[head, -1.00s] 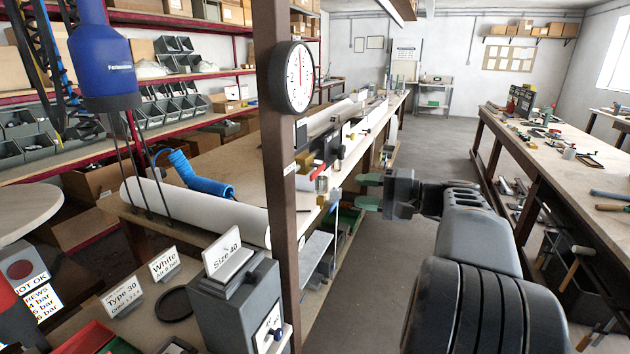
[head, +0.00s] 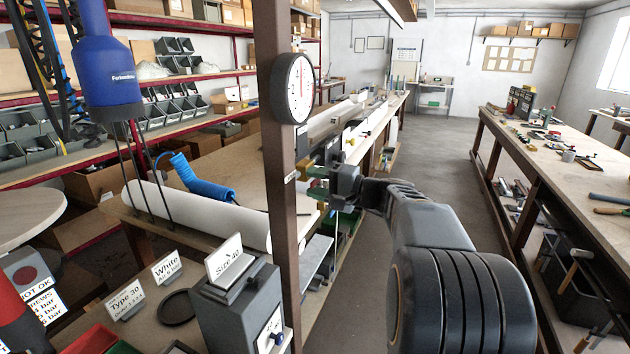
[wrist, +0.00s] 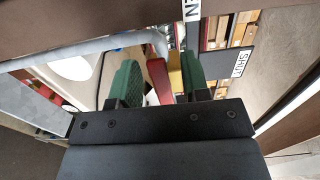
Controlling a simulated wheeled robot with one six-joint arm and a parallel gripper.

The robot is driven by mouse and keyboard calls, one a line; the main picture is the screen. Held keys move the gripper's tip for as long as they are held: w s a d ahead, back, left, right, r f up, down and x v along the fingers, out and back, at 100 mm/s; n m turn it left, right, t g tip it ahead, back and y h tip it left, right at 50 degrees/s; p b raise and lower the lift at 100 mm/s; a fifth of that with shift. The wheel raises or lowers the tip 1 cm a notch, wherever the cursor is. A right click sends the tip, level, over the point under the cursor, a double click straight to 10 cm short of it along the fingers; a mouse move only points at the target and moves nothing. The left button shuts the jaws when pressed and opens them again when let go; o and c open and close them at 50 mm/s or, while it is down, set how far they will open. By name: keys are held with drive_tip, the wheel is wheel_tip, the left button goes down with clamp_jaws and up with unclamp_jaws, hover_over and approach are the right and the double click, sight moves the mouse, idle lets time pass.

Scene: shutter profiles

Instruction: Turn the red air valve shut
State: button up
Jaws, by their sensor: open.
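The red valve lever (wrist: 158,82) shows in the wrist view between the two green finger pads of my gripper (wrist: 160,84). The brass valve part (wrist: 176,76) is just right of the lever, near the right finger. My gripper is open and around the lever; I cannot tell whether either pad touches it. A SHUT label (wrist: 240,63) is on the right, and a partly cut-off label ending in N (wrist: 192,10) is at the top. In the head view my gripper (head: 317,183) is at the bench edge beside the brown post, and mostly hides the valve.
A brown post (head: 278,190) with a round gauge (head: 300,88) stands just left of my gripper. A white roll (head: 205,215) and a blue coiled hose (head: 200,183) lie on the bench. The aisle floor (head: 430,150) to the right is clear.

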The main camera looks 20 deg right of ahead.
drive_tip(key=shift+w+a, duration=0.15)
drive_tip(key=shift+c, duration=0.2)
clamp_jaws()
idle(0.4)
